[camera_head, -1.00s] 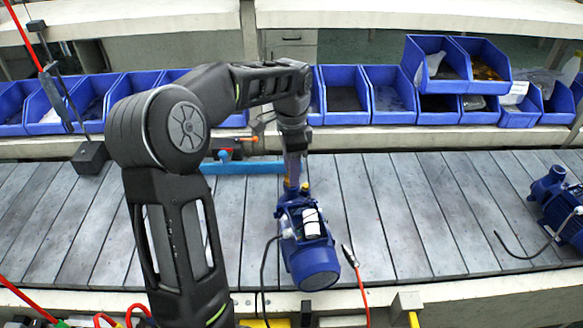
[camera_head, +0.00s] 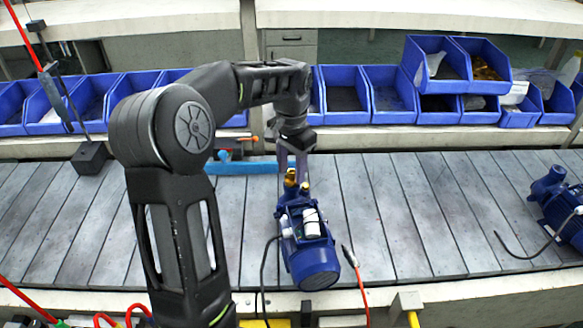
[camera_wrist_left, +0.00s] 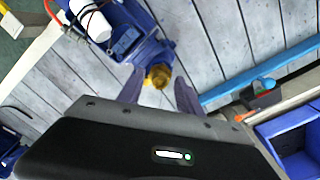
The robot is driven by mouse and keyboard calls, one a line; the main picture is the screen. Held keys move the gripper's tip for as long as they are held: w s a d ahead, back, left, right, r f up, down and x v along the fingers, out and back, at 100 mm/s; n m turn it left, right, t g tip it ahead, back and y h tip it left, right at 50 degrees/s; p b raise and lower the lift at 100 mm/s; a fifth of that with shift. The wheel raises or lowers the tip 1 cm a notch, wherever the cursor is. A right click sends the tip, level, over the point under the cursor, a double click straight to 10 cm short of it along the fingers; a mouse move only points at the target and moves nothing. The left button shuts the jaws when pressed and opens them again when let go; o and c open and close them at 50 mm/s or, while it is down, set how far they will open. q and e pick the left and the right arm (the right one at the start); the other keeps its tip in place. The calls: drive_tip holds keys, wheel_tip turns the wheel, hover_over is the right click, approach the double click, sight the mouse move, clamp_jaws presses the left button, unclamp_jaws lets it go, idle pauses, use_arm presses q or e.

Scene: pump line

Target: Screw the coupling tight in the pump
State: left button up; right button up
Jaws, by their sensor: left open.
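The blue pump (camera_head: 309,245) stands on the slatted conveyor in the middle of the head view, and at the left wrist view's top (camera_wrist_left: 125,38). The brass coupling (camera_head: 291,177) sits at the pump's far end, and also shows in the left wrist view (camera_wrist_left: 158,77). My left gripper (camera_head: 293,172) points down over the coupling. Its two fingers are apart, one on each side of the coupling in the left wrist view (camera_wrist_left: 158,85). I cannot tell whether they touch it. A second brass fitting (camera_head: 304,187) is beside it. My right gripper is not in view.
A second blue pump (camera_head: 561,207) stands at the right. Blue bins (camera_head: 395,93) line the back shelf. A blue bar (camera_head: 245,168) runs along the conveyor's far edge. A cable with a red lead (camera_head: 357,272) lies right of the pump. Slats between the pumps are mostly clear.

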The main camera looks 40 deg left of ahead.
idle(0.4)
use_arm(q)
drive_tip(key=shift+c, duration=0.5)
clamp_jaws()
idle(0.6)
drive_tip(key=shift+m+p, duration=0.45)
drive_tip(key=shift+m, duration=0.35)
drive_tip(key=shift+f+m, duration=0.1)
drive_tip(key=shift+m, duration=0.7)
